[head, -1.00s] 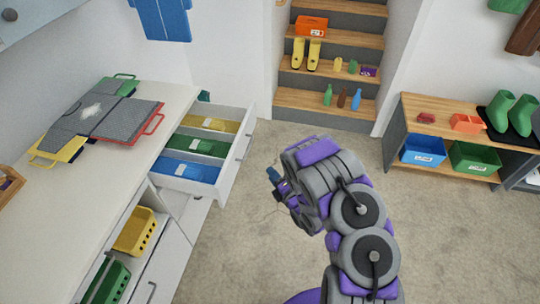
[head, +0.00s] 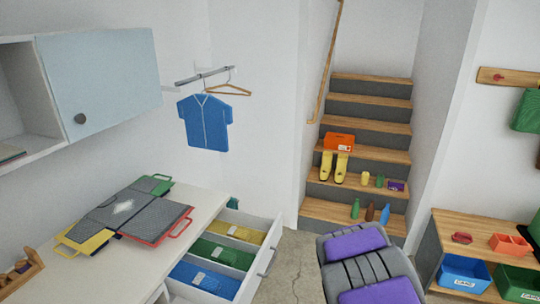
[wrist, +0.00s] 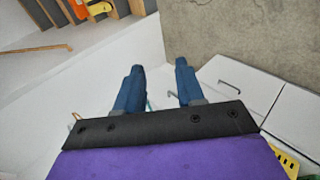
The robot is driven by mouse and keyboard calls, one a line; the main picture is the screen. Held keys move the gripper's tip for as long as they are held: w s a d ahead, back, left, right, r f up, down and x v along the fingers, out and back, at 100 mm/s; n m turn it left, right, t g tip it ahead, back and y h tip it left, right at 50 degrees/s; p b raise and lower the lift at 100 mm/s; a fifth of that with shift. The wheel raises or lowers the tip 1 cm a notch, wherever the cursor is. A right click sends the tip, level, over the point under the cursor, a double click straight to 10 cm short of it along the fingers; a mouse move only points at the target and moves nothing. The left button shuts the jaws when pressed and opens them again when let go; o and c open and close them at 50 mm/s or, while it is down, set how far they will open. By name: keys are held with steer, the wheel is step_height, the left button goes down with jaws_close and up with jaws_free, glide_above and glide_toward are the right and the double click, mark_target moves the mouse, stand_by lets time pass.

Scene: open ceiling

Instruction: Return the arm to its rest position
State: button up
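My arm (head: 365,265), grey and purple, shows at the bottom right of centre in the head view, in front of the stairs. My gripper is hidden in that view. In the wrist view my gripper (wrist: 160,80) has its two dark blue fingers apart with nothing between them. The view past the fingers shows floor, white cabinet fronts and, at the top left, the stairs.
An open drawer (head: 268,257) with yellow, green and blue bins juts out from the white counter (head: 100,270) at left. Stairs (head: 366,128) stand ahead, with yellow boots (head: 334,168). A low shelf (head: 485,228) stands at right. Floor (head: 293,265) shows beyond the drawer.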

steer(key=s+r+m+g+h, duration=0.1)
steer(key=s+r+m+g, duration=0.4)
steer(key=s+r+m, duration=0.65)
steer(key=s+a+r+m+g, duration=0.1)
steer(key=s+a+r+g, duration=0.1)
steer(key=s, duration=0.8)
steer(key=s+a+r+m+g+y, duration=0.1)
steer(key=s+a+r+g, duration=0.1)
steer(key=s, duration=0.8)
steer(key=s+a+r+m+g+y, duration=0.1)
steer(key=s+a+r+g, duration=0.1)
steer(key=s, duration=0.8)
steer(key=shift+s+a+r+m+g, duration=0.2)
steer(key=shift+a+r+m+g, duration=0.2)
steer(key=shift+a+r, duration=0.6)
